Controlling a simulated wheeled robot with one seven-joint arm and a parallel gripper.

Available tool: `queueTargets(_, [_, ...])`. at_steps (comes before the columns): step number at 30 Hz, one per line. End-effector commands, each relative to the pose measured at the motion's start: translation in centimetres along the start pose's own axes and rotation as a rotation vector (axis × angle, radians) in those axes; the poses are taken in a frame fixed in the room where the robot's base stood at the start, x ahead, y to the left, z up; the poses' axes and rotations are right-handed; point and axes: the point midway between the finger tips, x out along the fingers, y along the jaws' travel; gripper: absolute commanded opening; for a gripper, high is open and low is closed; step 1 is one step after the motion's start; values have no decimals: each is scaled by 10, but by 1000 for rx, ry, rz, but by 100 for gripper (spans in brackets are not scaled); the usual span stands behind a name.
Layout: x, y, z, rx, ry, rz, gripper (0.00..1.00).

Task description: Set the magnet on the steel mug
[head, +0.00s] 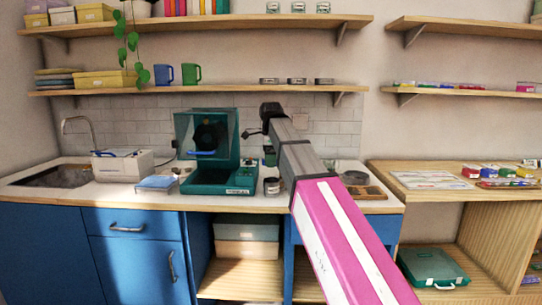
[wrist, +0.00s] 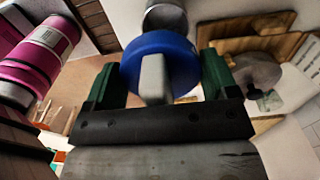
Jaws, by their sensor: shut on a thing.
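My gripper (wrist: 163,63) has its two green fingers shut on a round blue magnet (wrist: 182,62) with a pale grey bar across it. A shiny steel cylinder, which looks like the steel mug (wrist: 166,16), shows just beyond the magnet in the wrist view. The magnet covers part of it, and I cannot tell whether the two touch. In the head view a small steel mug (head: 271,187) stands near the counter's front edge, right of the green machine. My arm hides most of the gripper there.
The green machine (head: 214,150) stands left of the mug on the counter. A grey bowl (head: 354,177) and a wooden board (head: 370,193) lie to the right. A white box (head: 122,165) and a blue pad (head: 157,183) are farther left. Shelves (head: 200,88) run above.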

Motion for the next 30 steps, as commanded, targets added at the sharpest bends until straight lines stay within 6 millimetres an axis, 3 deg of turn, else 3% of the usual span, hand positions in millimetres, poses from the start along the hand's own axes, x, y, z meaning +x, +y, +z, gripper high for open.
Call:
queueTargets(11, [8, 1, 0, 1, 0, 1, 50])
queueTargets(30, [53, 0, 0, 1, 0, 0, 50])
